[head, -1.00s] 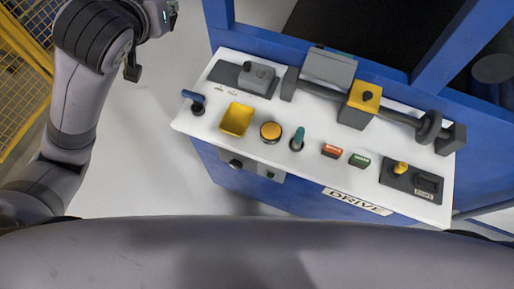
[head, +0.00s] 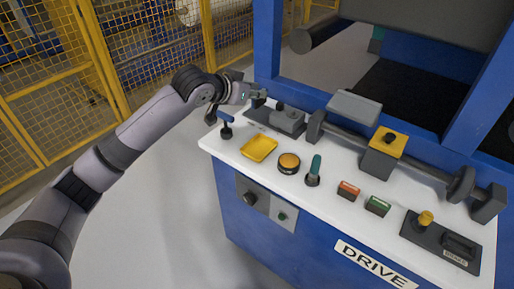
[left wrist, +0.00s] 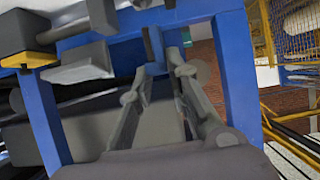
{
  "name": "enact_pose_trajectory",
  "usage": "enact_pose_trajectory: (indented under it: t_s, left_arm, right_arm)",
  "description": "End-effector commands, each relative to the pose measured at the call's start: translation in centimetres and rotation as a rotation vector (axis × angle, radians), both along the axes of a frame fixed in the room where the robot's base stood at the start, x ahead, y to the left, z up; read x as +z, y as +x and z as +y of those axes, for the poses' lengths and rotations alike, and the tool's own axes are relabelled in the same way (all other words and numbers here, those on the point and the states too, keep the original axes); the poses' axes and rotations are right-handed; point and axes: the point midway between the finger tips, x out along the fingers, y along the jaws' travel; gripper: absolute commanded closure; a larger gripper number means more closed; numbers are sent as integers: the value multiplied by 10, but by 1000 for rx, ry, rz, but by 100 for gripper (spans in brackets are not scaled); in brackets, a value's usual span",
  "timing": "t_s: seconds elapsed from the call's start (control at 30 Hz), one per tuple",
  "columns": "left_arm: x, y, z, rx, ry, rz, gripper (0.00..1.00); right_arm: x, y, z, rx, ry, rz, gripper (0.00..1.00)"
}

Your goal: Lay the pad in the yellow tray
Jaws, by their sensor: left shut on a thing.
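The yellow tray (head: 259,149) lies at the left of the white panel in the head view and looks empty. My left gripper (head: 259,97) is beyond the tray, above the panel's far left corner. It also shows in the left wrist view (left wrist: 160,58), its fingers close together. I cannot tell for sure whether this is the pad. I make out no pad elsewhere. My right gripper is not in view.
Blue frame posts (head: 267,45) rise behind the panel.

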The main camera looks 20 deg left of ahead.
Motion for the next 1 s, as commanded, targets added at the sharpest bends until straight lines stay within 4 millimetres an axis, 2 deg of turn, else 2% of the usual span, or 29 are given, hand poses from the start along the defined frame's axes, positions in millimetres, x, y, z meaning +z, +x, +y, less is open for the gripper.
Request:
enact_pose_trajectory:
  t_s: [0.03, 0.2, 0.33, 0.4, 0.57, 0.83, 1.0]
  left_arm:
    - [-17, -1, 0, 0, 0, 6, 100]
    - [-63, -1, 0, 0, 1, 6, 100]
    - [-91, -1, 0, 1, -1, 3, 100]
    - [-101, -1, 0, 0, 0, 2, 100]
    - [-112, -1, 0, 0, -1, 0, 100]
    - [-156, -1, -1, 0, 0, 2, 100]
    - [-167, -1, -1, 0, 0, -1, 100]
  right_arm:
    - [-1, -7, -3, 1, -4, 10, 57]
    - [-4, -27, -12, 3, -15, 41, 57]
    - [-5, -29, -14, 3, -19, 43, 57]
    - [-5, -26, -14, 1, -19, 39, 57]
    - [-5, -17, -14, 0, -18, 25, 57]
    - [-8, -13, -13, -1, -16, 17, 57]
    - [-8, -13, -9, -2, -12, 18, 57]
